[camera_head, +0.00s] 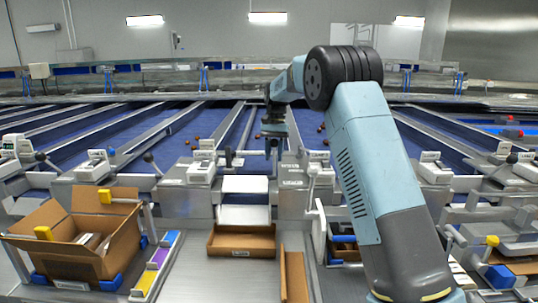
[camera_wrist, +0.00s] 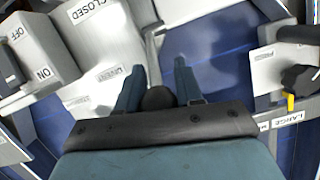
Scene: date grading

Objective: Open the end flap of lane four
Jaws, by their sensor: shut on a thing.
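My gripper (camera_wrist: 158,72) is in the wrist view with its two blue-grey fingers on either side of a dark round knob (camera_wrist: 158,98). The fingers are shut on this knob. A metal plate marked CLOSED (camera_wrist: 97,20) lies just left of and beyond the fingers. Blue lane surface (camera_wrist: 215,48) shows to the right of them. In the head view my gripper (camera_head: 274,140) reaches down at the near end of a blue lane, by the metal end housing. The knob is too small to make out there. I cannot read a lane number.
An ON/OFF switch box (camera_wrist: 32,50) stands left in the wrist view. A dark handle with a yellow tip (camera_wrist: 299,80) stands right. In the head view an open cardboard box (camera_head: 75,240) sits left, and a shallow brown tray (camera_head: 242,241) lies below the white chute steps.

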